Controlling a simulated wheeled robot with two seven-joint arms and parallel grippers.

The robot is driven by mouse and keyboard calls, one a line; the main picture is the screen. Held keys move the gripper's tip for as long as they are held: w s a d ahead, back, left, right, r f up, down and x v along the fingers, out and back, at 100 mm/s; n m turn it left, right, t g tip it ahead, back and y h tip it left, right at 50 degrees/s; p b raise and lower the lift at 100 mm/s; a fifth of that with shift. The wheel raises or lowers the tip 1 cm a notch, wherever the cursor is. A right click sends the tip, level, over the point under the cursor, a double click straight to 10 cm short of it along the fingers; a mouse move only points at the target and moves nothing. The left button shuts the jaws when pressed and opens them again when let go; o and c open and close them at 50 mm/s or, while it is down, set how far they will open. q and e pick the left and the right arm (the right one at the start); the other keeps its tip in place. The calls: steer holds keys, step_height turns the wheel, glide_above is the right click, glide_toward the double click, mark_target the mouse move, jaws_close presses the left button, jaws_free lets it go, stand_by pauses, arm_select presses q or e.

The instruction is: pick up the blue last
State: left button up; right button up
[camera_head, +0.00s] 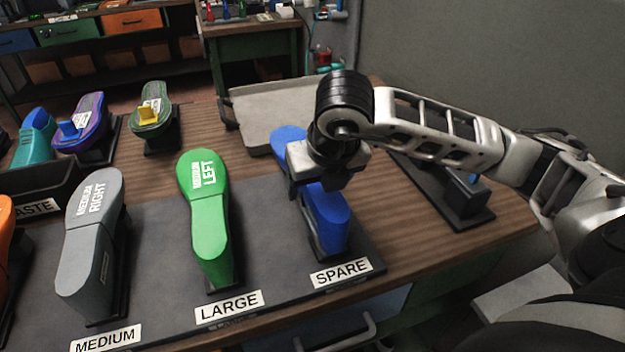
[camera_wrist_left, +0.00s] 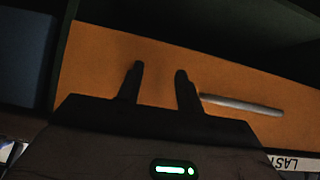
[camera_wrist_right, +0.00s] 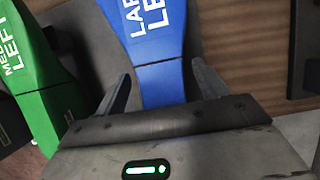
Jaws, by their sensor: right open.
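The blue last (camera_head: 328,222) stands on the dark mat in the row's right-hand place, behind the SPARE label (camera_head: 341,273). My right gripper (camera_head: 324,189) is over it and hides its middle. In the right wrist view, the blue last (camera_wrist_right: 155,40) with partly seen white lettering lies between the two spread fingers (camera_wrist_right: 161,74) of my right gripper. I cannot tell whether they touch it. My left gripper (camera_wrist_left: 160,72) is out of the head view. Its wrist view shows its fingers apart and empty, before an orange surface.
A green last (camera_head: 205,215) marked MEDIUM LEFT stands left of the blue one, behind the LARGE label. A grey last (camera_head: 88,240) stands further left. A grey tray (camera_head: 255,100) lies behind. A dark stand (camera_head: 450,200) is to the right.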

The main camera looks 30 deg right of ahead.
steer(key=shift+x, duration=1.55)
steer(key=shift+a, duration=0.1)
steer(key=c, duration=1.2)
steer(key=shift+w+r, duration=0.1)
steer(key=shift+c, duration=0.3)
